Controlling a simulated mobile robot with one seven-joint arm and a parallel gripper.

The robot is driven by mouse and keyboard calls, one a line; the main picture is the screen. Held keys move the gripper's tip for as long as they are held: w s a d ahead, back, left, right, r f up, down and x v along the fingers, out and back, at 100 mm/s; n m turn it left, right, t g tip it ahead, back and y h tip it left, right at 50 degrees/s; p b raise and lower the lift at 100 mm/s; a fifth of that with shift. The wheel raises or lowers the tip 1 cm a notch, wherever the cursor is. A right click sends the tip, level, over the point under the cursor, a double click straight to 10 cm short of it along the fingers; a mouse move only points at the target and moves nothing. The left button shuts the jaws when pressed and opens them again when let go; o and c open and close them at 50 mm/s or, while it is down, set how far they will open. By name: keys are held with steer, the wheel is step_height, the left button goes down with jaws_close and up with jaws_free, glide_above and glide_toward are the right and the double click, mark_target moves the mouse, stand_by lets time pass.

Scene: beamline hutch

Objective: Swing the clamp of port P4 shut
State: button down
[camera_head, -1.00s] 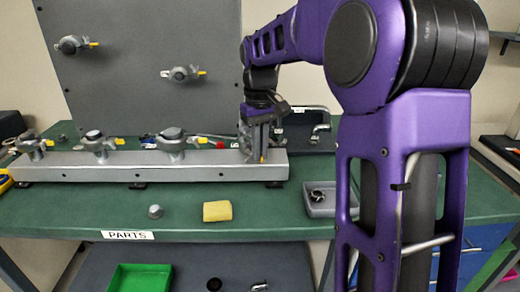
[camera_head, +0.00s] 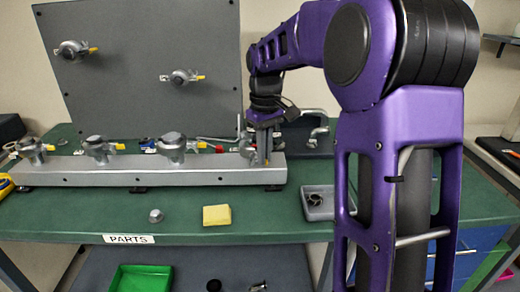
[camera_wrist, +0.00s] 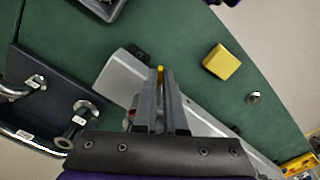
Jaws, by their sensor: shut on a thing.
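A grey rail (camera_head: 110,172) on the green bench carries several clamped ports. My gripper (camera_head: 265,158) points down at the rail's right end, over the port there, which I take to be P4 (camera_head: 246,150); no label is readable. In the wrist view my gripper (camera_wrist: 160,80) has its fingers nearly together, with the yellow tip of the clamp lever (camera_wrist: 160,69) showing between the fingertips. It is shut on that lever. The fingers hide most of the clamp, so its angle cannot be told.
An upright grey panel (camera_head: 140,100) with two more clamped ports stands behind. A yellow block (camera_head: 216,215) and a small grey nut (camera_head: 156,216) lie in front of the rail. A grey tray (camera_head: 320,212) stands right. The bench front is mostly clear.

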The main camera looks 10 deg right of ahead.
steer(key=w+d+n+p, duration=0.1)
steer(key=n, duration=0.1)
steer(key=w+d+n+p, duration=0.1)
steer(key=d+n+p, duration=0.1)
steer(key=w+d+n+p, duration=0.1)
steer(key=n+p, duration=0.1)
steer(key=shift+w+d+r, duration=0.2)
steer(key=shift+w+d, duration=0.1)
steer(key=w+n, duration=0.1)
steer(key=d+n+p, duration=0.1)
steer(key=shift+w+f+n, duration=0.15)
steer(key=shift+w+n, duration=0.15)
steer(key=shift+w, duration=0.1)
steer(key=shift+w+d+n, duration=0.2)
steer(key=shift+w+n, duration=0.35)
steer(key=shift+n, duration=0.05)
steer(key=shift+w+d+n, duration=0.2)
steer(key=shift+w+n, duration=0.3)
steer(key=shift+n, duration=0.1)
steer(key=c, duration=1)
jaws_free()
step_height(320, 180, up, 17)
steer(key=shift+r, duration=0.2)
